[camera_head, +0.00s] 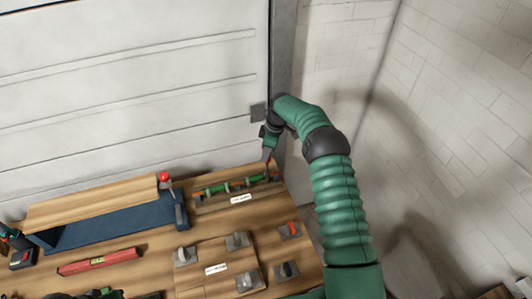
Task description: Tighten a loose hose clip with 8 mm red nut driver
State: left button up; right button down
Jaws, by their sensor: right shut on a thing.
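My right gripper (268,139) is at the back right of the bench, just over the right end of the hose board. It is shut on a slim tool with a reddish part (267,154), which seems to be the red nut driver and points down. Its tip is close to the right end of the green hose (231,187); I cannot tell whether it touches a clip. The hose lies along the board with several orange and pale clips or fittings on it, too small to tell which is loose. My left gripper does not show clearly.
A blue vise-like fixture (110,227) with a wooden board (95,203) and a red knob (164,177) stands left of the hose. A red level (99,262) lies in front. Several grey holders (238,240), one with an orange piece (292,227), stand front right. A wall closes the back.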

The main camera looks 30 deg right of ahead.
jog(key=shift+w+r+p, duration=0.1)
jog(key=shift+r+p, duration=0.35)
jog(key=shift+r, duration=0.5)
jog(key=shift+r+p, duration=1.25)
jog(key=shift+r, duration=1.1)
